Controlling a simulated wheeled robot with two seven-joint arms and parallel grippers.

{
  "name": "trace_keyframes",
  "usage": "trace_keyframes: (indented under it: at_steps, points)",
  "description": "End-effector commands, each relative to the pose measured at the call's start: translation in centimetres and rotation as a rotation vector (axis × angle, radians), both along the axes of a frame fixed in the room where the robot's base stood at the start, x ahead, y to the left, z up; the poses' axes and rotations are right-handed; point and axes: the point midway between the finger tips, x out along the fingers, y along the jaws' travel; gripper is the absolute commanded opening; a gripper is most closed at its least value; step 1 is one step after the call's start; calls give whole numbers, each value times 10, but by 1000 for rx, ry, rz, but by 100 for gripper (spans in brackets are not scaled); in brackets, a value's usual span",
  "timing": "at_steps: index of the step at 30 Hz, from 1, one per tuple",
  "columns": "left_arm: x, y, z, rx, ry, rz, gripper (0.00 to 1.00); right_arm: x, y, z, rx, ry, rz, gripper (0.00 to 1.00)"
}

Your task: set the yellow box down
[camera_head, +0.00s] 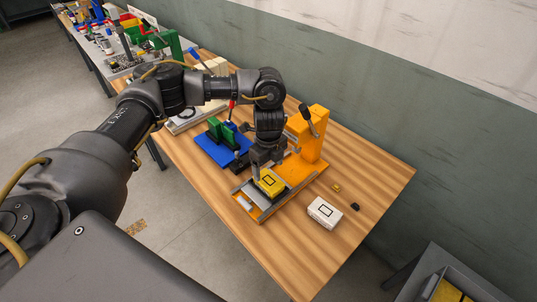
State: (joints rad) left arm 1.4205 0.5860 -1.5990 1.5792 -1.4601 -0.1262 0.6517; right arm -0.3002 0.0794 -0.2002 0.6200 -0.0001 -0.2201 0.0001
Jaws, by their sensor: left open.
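The yellow box (270,183), with a dark rectangle on its top, sits at the orange press's grey-edged base on the wooden table. My left gripper (262,174) is directly above and around the box's far end, pointing down. Its jaws are open; the fingertips are partly hidden, so I cannot tell whether they touch the box. The orange press (310,138) stands behind and to the right of the box, with a dark lever on top. My right gripper is out of view.
A white box (325,212) lies right of the press base, near small yellow and black pieces (355,207). A blue fixture with green blocks (217,135) stands left of the press. The table's near right area is clear. A grey bin with yellow contents (447,292) is at bottom right.

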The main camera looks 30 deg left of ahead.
Motion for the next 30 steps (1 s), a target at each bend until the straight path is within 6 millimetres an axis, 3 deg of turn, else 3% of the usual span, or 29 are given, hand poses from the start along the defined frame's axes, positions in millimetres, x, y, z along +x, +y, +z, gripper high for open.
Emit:
trace_keyframes:
  at_steps: [6, 11, 30]
  points:
    - [1, 1, 41, 2, -5, 0, 77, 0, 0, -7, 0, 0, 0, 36]
    - [1, 0, 58, 0, -2, 1, 77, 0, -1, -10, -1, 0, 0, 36]
    - [0, -1, 63, -2, 1, -1, 77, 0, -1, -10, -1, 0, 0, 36]
